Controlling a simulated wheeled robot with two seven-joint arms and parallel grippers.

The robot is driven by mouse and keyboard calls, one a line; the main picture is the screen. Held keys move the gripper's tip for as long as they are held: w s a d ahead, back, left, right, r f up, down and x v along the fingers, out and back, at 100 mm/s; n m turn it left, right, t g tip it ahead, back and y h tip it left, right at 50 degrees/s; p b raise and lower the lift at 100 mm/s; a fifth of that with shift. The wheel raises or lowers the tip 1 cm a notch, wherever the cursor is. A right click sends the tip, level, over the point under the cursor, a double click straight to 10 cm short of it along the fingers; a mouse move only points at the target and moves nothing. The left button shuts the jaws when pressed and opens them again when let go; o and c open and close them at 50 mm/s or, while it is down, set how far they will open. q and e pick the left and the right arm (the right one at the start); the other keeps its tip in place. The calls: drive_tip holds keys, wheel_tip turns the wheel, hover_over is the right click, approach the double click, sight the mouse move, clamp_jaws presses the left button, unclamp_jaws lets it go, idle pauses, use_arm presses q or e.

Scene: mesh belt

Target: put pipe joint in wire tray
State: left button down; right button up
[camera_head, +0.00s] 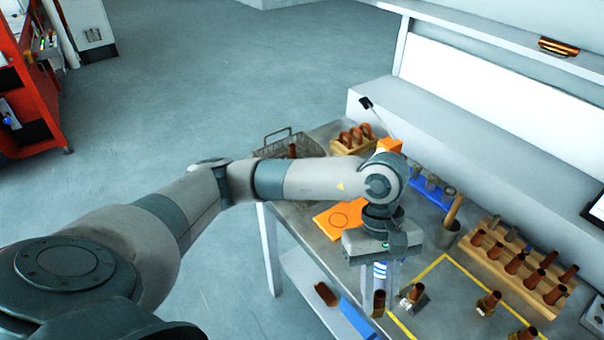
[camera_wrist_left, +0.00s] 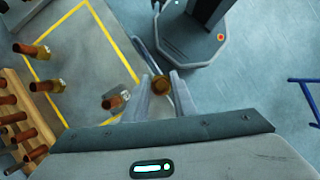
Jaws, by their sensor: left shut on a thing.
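My left gripper (camera_head: 379,290) points down over the front of the table. It is shut on a copper-brown pipe joint (camera_head: 379,303). In the left wrist view the pipe joint (camera_wrist_left: 160,84) shows end-on between the two fingers (camera_wrist_left: 158,92). The wire tray (camera_head: 272,142) is a grey mesh basket at the table's far left end, behind my left forearm, which hides part of it. One copper piece (camera_head: 292,151) stands up in it. My right gripper is not in view.
Several pipe joints (camera_head: 488,303) stand inside a yellow outline (camera_head: 445,257). A wooden rack (camera_head: 497,262) of copper pieces is at the right. An orange plate (camera_head: 340,219), a cup (camera_head: 447,235), a blue holder (camera_head: 430,193) and a wooden block with copper rings (camera_head: 352,141) also stand there.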

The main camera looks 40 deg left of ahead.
use_arm(q)
drive_tip(key=w+a+r+m+g+y+b, duration=0.1)
drive_tip(key=w+a+m+y+b, duration=0.1)
drive_tip(key=a+m, duration=0.7)
drive_tip(key=w+a+y, duration=0.1)
drive_tip(key=w+a, duration=0.1)
drive_tip(key=shift+w+r+b, duration=0.2)
drive_tip(key=shift+w+b, duration=0.1)
drive_tip(key=shift+a, duration=0.2)
